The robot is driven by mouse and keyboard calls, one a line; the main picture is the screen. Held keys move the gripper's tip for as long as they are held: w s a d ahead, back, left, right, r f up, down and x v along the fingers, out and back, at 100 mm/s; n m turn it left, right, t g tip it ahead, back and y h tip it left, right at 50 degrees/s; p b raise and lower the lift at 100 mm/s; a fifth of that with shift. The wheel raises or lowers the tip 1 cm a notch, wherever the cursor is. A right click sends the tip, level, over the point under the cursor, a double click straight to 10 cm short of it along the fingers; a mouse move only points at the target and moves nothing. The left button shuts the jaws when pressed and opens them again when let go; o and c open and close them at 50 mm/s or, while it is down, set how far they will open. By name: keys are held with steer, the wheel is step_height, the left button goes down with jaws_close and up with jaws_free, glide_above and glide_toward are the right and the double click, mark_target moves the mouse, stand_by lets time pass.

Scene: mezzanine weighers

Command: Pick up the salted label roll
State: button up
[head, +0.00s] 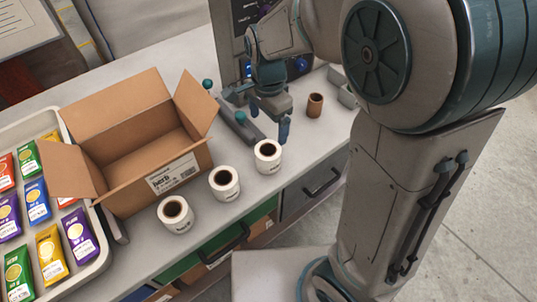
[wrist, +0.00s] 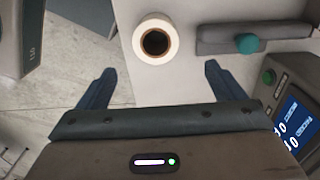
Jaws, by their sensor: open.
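Three white label rolls with dark cores stand on the counter in the head view: a near-left one (head: 176,227), a middle one (head: 224,191) and a right one (head: 268,164). Their print is too small to read, so I cannot tell which is salted. My gripper (head: 270,119) is open and empty, just behind and above the right roll. In the wrist view my gripper (wrist: 160,69) has its fingers spread. One label roll (wrist: 172,44) shows ahead of the fingertips, roughly centred between them and not held.
An open cardboard box (head: 120,186) with a printed label stands left of the rolls. A tray (head: 100,262) of colourful packets lies at far left. A small brown cylinder (head: 315,106) and grey bar (head: 237,124) sit near my gripper. The counter's front edge is close to the rolls.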

glide_above(268, 154)
steer(key=s, duration=0.2)
step_height(268, 154, down, 7)
steer(key=shift+f, duration=2.75)
steer(key=shift+a, duration=0.1)
steer(key=c, duration=1.1)
